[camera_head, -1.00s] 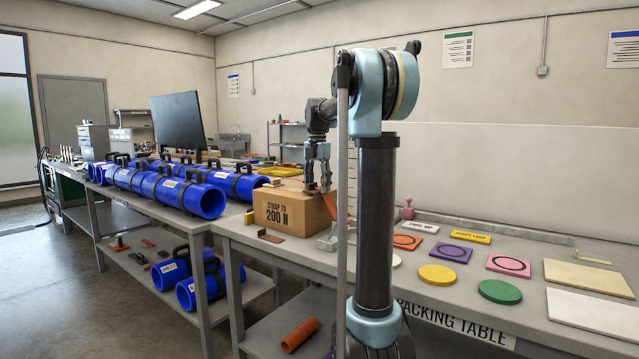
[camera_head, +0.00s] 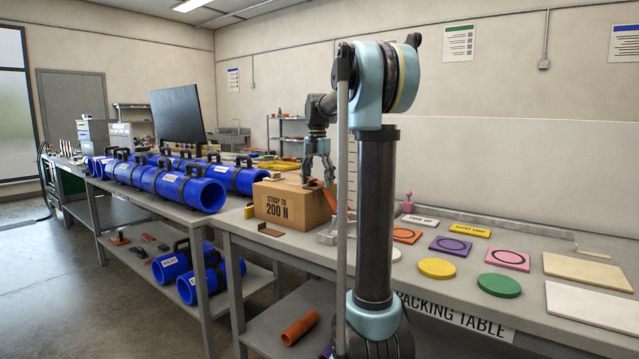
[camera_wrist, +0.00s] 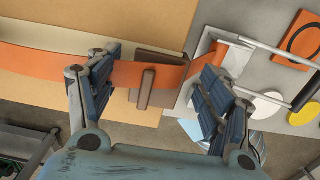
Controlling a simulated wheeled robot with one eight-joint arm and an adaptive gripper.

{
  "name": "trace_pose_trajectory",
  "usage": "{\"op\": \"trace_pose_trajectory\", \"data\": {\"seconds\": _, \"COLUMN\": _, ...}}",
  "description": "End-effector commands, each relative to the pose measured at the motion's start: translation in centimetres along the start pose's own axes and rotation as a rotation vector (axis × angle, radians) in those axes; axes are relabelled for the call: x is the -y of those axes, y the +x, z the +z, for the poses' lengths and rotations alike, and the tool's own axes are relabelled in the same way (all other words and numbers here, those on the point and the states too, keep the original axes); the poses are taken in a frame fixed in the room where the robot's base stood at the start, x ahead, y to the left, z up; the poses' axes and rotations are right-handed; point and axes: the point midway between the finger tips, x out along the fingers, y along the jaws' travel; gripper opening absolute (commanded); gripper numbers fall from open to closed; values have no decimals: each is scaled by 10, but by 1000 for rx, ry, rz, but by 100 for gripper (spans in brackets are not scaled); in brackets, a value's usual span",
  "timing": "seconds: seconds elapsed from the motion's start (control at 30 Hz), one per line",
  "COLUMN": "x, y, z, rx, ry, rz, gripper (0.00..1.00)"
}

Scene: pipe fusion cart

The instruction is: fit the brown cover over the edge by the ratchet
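The cardboard box (camera_head: 290,207) stands on the packing table, an orange strap (camera_wrist: 60,65) across its top. In the wrist view a brown cover (camera_wrist: 160,60) lies at the box's right edge, by a grey-white metal piece (camera_wrist: 232,60) that looks like the ratchet. The strap crosses the cover's plate; a raised brown rib (camera_wrist: 147,90) shows in front of the strap. My gripper (camera_head: 318,178) is above the box's right end, fingers spread to either side of the rib, touching nothing that I can make out. Whether the cover sits flush is unclear.
Another brown angle piece (camera_head: 270,230) lies on the table left of the box. Blue pipes (camera_head: 190,189) fill the bench at left. Coloured discs and plates, such as the yellow disc (camera_head: 437,268), lie to the right. A pink-knobbed item (camera_head: 408,202) stands behind.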

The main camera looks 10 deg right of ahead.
Motion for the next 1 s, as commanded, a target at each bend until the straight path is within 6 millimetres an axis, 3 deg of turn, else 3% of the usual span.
{"op": "trace_pose_trajectory", "data": {"seconds": 0.27, "x": 0, "y": -2, "z": 0, "rx": 0, "ry": 0, "rz": 0, "gripper": 73}}
{"op": "trace_pose_trajectory", "data": {"seconds": 1.0, "x": 0, "y": -32, "z": 0, "rx": 0, "ry": 0, "rz": 0, "gripper": 73}}
